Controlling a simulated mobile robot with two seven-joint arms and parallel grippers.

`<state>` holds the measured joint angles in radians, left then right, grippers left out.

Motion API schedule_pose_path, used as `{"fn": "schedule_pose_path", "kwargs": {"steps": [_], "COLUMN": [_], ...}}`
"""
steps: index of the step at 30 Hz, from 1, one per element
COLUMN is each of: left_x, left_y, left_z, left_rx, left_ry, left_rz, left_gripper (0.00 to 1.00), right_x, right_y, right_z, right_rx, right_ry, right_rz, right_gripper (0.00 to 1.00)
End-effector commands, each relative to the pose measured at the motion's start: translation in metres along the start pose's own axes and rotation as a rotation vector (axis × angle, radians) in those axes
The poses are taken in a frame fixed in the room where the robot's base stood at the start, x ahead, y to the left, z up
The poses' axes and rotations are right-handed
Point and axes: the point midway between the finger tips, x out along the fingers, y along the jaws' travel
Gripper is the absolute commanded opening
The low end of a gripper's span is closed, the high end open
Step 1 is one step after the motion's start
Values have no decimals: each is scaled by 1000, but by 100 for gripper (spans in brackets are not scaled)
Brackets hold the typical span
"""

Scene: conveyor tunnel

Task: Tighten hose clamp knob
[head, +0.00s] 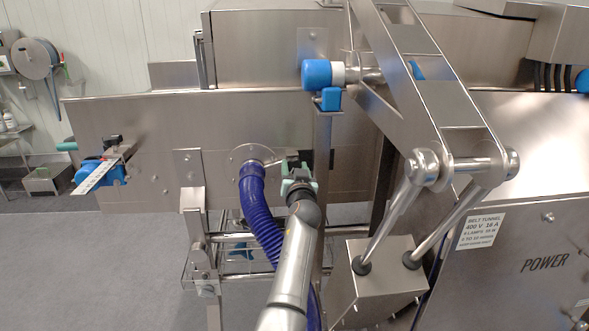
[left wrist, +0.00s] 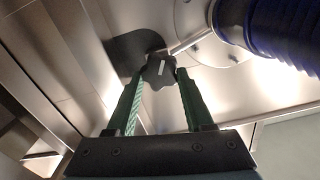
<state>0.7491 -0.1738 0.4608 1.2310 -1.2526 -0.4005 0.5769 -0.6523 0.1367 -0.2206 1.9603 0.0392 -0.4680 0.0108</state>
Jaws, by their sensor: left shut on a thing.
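The dark lobed clamp knob (left wrist: 160,70) has a pale mark on its face and sits on a thin metal rod beside the hose. The ribbed blue hose (head: 258,205) meets a round steel flange (head: 247,154) on the machine's side panel; it also shows in the left wrist view (left wrist: 275,35). My left gripper (head: 297,175) is right of the hose end, and its green fingers (left wrist: 159,82) are shut on the knob, one on each side. In the head view the gripper mostly hides the knob. My right gripper is out of view.
A steel post (head: 322,150) stands close right of my left gripper. A steel box (head: 376,285) with rods and a large bracket (head: 425,85) fill the right. Below the hose is a wire rack (head: 230,262). Grey floor (head: 100,265) is open at lower left.

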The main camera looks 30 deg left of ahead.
Motion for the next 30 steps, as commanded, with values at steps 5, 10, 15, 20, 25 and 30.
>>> {"fn": "schedule_pose_path", "kwargs": {"steps": [5,10,15,20,25,30], "left_x": [0,0,0,0,0,0], "left_y": [0,1,2,2,4,4], "left_z": [1,0,0,0,1,1], "left_rx": [152,315,478,629,791,953], "left_ry": [1,1,1,0,0,1], "left_rz": [0,0,-1,-1,0,0], "left_gripper": [0,0,0,0,0,0], "right_x": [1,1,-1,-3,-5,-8], "right_y": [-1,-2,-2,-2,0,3], "right_z": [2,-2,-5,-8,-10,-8], "right_rx": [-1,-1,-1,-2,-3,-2], "right_ry": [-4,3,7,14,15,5], "right_rz": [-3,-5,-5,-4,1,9], "right_gripper": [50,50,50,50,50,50]}}
